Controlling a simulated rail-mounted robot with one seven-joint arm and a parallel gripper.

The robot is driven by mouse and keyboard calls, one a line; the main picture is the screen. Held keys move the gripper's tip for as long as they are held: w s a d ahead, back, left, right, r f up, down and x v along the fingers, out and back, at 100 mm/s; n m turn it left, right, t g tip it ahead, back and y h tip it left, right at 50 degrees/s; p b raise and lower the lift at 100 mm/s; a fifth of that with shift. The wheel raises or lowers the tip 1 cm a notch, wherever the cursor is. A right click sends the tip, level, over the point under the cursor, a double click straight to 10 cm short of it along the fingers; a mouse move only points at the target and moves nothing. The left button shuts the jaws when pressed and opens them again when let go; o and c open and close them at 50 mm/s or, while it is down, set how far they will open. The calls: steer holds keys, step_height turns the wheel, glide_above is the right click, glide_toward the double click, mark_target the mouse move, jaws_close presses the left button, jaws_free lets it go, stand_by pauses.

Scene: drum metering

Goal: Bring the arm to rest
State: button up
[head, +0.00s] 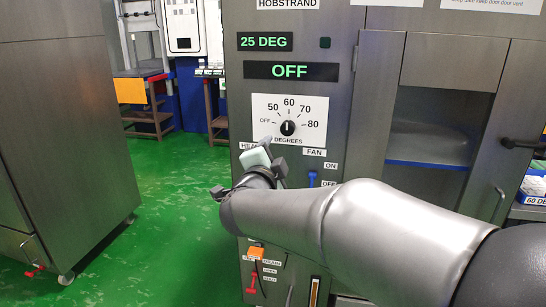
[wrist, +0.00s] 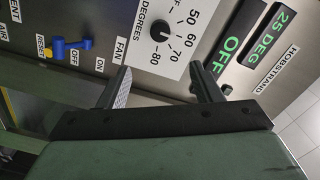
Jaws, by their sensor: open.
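My gripper (head: 272,158) is in front of the control panel of the steel cabinet, just below the temperature dial (head: 288,128). In the wrist view its two fingers (wrist: 160,84) are apart with nothing between them. The dial's black knob shows clear of the fingers in the wrist view (wrist: 162,28); in the head view its mark appears to point up near 60. My arm crosses the lower right of the head view and hides part of the cabinet front.
Displays read "25 DEG" (head: 265,41) and "OFF" (head: 291,71). A blue fan switch (head: 313,178) sits close to the gripper's right. An open compartment (head: 437,125) is at right. A steel cabinet (head: 65,130) stands at left, with clear green floor (head: 180,200) between.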

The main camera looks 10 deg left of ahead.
steer(key=shift+r, duration=0.1)
steer(key=s+d+f+n+g+p, duration=0.1)
steer(key=s+d+n+g+p, duration=0.4)
steer(key=s, duration=0.5)
steer(key=s+d+f+n+g+y+p, duration=0.1)
steer(key=s+d+n+g+p, duration=0.3)
steer(key=s+d+p, duration=0.5)
steer(key=s+d+f+n+g+y+p, duration=0.1)
steer(key=s+d+n+g+p, duration=0.4)
steer(key=s, duration=0.6)
steer(key=d+g+p, duration=0.2)
steer(key=g, duration=0.1)
steer(key=shift+s+d+f+n+g, duration=0.25)
steer(key=shift+d+n+g, duration=0.05)
steer(key=shift+d, duration=0.1)
